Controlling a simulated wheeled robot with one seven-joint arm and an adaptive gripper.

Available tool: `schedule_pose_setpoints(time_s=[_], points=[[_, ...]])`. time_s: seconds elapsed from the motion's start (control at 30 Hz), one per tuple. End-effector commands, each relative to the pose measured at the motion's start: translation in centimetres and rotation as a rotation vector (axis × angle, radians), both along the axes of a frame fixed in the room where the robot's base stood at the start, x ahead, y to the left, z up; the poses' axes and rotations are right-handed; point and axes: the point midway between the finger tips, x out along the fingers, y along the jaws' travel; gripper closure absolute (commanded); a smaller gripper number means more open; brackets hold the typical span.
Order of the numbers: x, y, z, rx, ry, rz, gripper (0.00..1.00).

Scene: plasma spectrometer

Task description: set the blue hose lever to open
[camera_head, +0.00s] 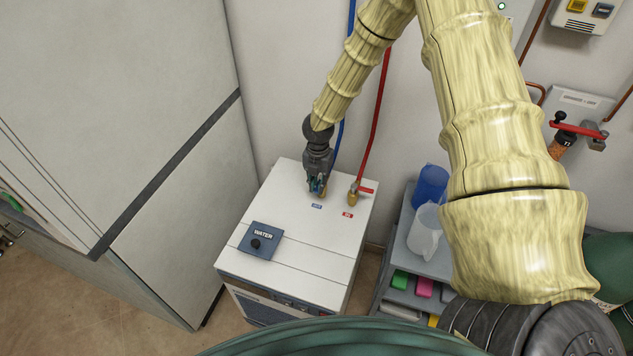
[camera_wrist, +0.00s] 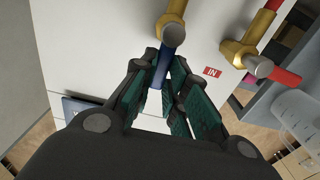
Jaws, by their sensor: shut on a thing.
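The blue hose lever (camera_wrist: 160,74) shows in the wrist view as a short blue handle below a grey round pivot on a brass valve (camera_wrist: 176,9). My gripper (camera_wrist: 164,72) is shut on the blue lever, with a green-padded finger on each side. In the head view my gripper (camera_head: 318,186) points down at the top of the white chiller box (camera_head: 291,236). There it hides most of the lever and its valve. The blue hose (camera_head: 339,145) runs up the wall behind my gripper.
The red hose (camera_head: 376,118) and its brass valve with a red lever (camera_head: 366,190) stand close to the right. A dark WATER panel with a knob (camera_head: 256,244) sits at the front of the box top.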

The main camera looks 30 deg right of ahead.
Motion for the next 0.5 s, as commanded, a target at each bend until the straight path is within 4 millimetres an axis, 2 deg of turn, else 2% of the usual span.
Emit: schedule_pose_setpoints(time_s=[0.3, 0.33, 0.4, 0.43, 0.5], points=[[-0.29, -0.06, -0.24, -0.001, 0.006, 0.003, 1.00], [-0.30, -0.06, -0.24, -0.001, 0.006, 0.003, 0.83], [-0.29, -0.06, -0.23, -0.001, 0.006, 0.002, 0.70], [-0.26, -0.05, -0.22, -0.001, 0.006, 0.002, 0.65], [-0.20, -0.03, -0.17, -0.001, 0.004, 0.002, 0.63]])
